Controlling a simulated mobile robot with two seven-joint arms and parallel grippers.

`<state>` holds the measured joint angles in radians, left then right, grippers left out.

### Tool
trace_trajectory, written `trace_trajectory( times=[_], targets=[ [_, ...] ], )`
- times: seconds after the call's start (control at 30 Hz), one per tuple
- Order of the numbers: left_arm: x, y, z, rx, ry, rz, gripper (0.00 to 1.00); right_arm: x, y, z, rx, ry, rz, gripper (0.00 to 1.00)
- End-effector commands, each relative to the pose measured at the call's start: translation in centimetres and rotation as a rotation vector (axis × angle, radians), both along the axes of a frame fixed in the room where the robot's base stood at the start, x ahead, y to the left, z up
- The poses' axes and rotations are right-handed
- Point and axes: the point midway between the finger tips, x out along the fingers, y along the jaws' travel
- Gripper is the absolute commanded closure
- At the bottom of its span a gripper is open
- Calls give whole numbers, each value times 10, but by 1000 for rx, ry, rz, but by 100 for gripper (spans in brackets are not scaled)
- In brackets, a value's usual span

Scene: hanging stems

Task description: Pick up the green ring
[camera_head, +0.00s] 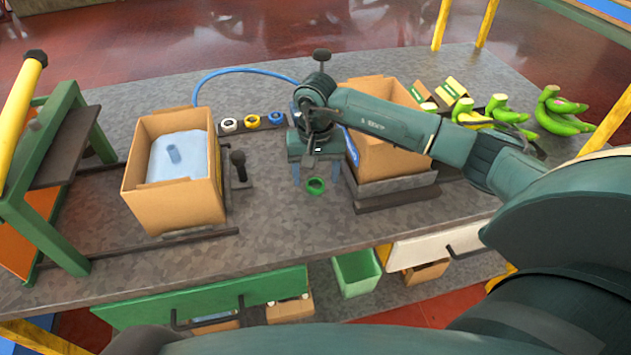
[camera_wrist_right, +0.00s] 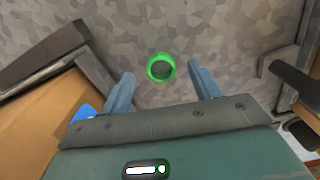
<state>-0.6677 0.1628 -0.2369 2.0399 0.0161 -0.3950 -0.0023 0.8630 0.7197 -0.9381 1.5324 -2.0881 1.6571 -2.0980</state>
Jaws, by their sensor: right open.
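The green ring (camera_head: 316,185) lies flat on the grey bench top (camera_head: 300,225), between the two cardboard boxes. It also shows in the right wrist view, where the ring (camera_wrist_right: 161,67) is ahead of and between the finger lines. My right gripper (camera_head: 309,178) is open and points down just behind and above the ring. In the right wrist view my right gripper (camera_wrist_right: 161,85) has its two blue-grey fingers spread wide with nothing between them. The ring appears apart from both fingers. My left gripper is not in view.
A left cardboard box (camera_head: 175,205) holds a blue-grey container. A right cardboard box (camera_head: 385,155) stands beside my right gripper. A black handle (camera_head: 238,165) stands left of the ring. A rack (camera_head: 255,122) with white, yellow and blue rings is behind. Bananas (camera_head: 560,110) lie at right.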

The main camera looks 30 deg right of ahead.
Motion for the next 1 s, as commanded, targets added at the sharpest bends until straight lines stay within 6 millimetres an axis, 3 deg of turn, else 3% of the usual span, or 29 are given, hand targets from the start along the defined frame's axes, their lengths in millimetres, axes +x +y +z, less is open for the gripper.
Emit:
trace_trajectory(
  times=[0.17,0.43,1.0],
  targets=[
    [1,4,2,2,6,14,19,0,1,-19,1,1,1,38],
    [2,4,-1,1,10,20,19,0,0,-21,1,-1,0,38],
    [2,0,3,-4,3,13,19,0,0,-21,1,-1,0,85]
  ],
)
